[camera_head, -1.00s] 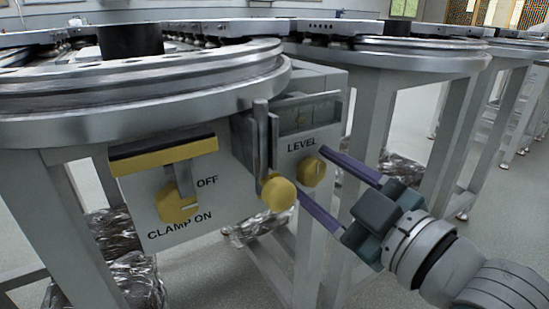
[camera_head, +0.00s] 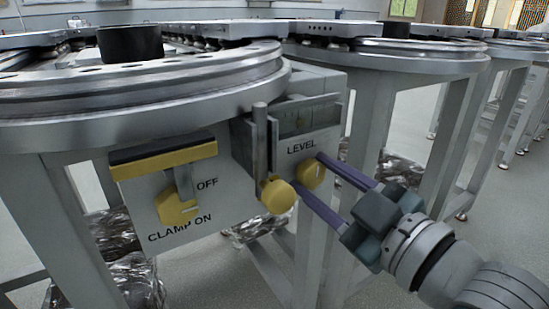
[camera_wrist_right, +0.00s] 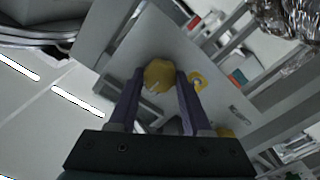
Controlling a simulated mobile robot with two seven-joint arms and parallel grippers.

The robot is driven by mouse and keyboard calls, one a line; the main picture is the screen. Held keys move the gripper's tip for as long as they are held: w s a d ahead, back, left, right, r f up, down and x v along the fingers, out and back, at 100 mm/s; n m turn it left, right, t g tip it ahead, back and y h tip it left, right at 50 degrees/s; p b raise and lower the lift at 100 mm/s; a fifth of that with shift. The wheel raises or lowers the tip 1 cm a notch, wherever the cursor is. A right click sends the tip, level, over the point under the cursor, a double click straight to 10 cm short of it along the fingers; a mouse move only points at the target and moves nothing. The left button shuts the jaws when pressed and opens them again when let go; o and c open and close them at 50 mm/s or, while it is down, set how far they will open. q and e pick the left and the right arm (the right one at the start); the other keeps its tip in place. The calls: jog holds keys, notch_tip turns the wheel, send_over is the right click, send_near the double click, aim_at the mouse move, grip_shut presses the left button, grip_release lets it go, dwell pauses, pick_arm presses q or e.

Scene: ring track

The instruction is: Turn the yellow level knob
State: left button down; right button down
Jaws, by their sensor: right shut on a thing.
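The yellow level knob (camera_head: 311,174) is on a grey panel under the printed word LEVEL. My right gripper (camera_head: 307,171) comes in from the lower right, with its two purple fingers on opposite sides of this knob. In the right wrist view the knob (camera_wrist_right: 159,76) sits between the fingertips, and the gripper (camera_wrist_right: 158,80) is shut on it. How far the knob is turned cannot be told. My left gripper is not in view.
A yellow ball-ended lever (camera_head: 278,196) stands close left of the fingers. Further left is a yellow clamp knob (camera_head: 176,208) marked OFF and CLAMP ON. The metal ring track (camera_head: 140,95) overhangs the panel. Foil-wrapped bundles (camera_head: 135,278) lie below.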

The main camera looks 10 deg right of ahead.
jog(key=m+p, duration=0.1)
jog(key=m, duration=0.2)
jog(key=shift+r, duration=0.1)
jog(key=m+p, duration=0.1)
jog(key=m, duration=0.1)
jog(key=shift+m, duration=0.3)
jog(key=m, duration=0.3)
jog(key=shift+d+p, duration=0.1)
jog(key=shift+p, duration=0.25)
jog(key=shift+m, duration=1.2)
jog(key=shift+c, duration=1.7)
grip_release()
